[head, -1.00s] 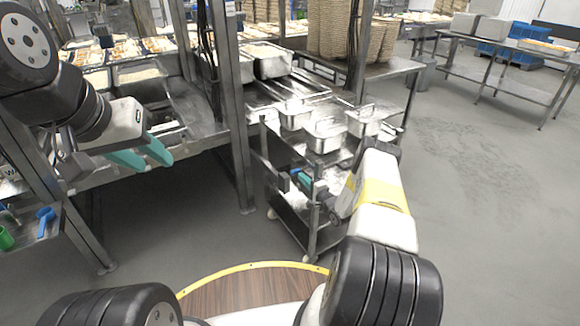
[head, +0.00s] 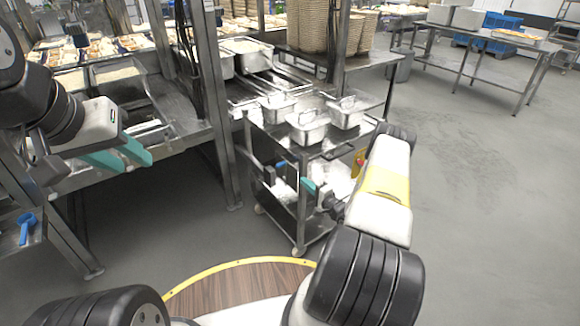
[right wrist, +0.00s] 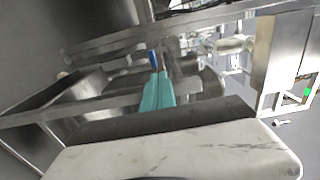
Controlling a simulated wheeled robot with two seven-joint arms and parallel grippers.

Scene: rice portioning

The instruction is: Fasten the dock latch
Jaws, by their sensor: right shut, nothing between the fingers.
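A small blue piece (head: 281,163), perhaps the dock latch's handle, shows at the left side of the steel cart (head: 300,238). A blue piece (right wrist: 153,60) also shows in the right wrist view, just beyond my fingertips; I cannot tell whether they touch it. Whether the latch is fastened cannot be made out. My right gripper (head: 308,185) is at the cart's near side, below its top; its teal fingers (right wrist: 157,90) are shut and empty. My left gripper (head: 128,158) is open and empty at the left, in front of the steel counter, far from the cart.
Lidded steel pans (head: 308,126) stand on the cart's top. The cart stands against a steel frame with a roller track (head: 285,82). A blue scoop (head: 27,226) lies on a low shelf at left. The floor at right is clear.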

